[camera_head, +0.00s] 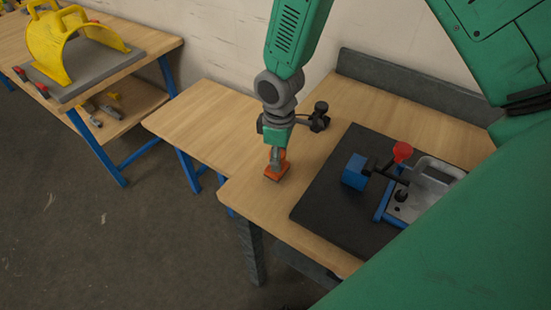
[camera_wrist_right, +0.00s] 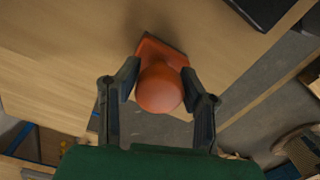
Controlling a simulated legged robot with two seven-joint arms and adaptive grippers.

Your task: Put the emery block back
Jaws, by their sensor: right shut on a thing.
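The emery block (camera_head: 277,171), as I take it, is a small orange block with a round orange knob on top. It is at the left part of the wooden workbench, near its front edge. My right gripper (camera_head: 276,156) points down and is shut on the knob. In the right wrist view the block's knob (camera_wrist_right: 158,88) sits between the two dark fingers of the gripper (camera_wrist_right: 159,75), and part of the base shows beyond it. I cannot tell whether the base touches the bench top. My left gripper is not in view.
A dark mat (camera_head: 317,211) on the workbench (camera_head: 240,193) carries a device with a blue block (camera_head: 355,172) and a red knob (camera_head: 403,152). A lower wooden table (camera_head: 200,115) adjoins at left and is bare. A yellow guard (camera_head: 65,45) stands on the far-left table.

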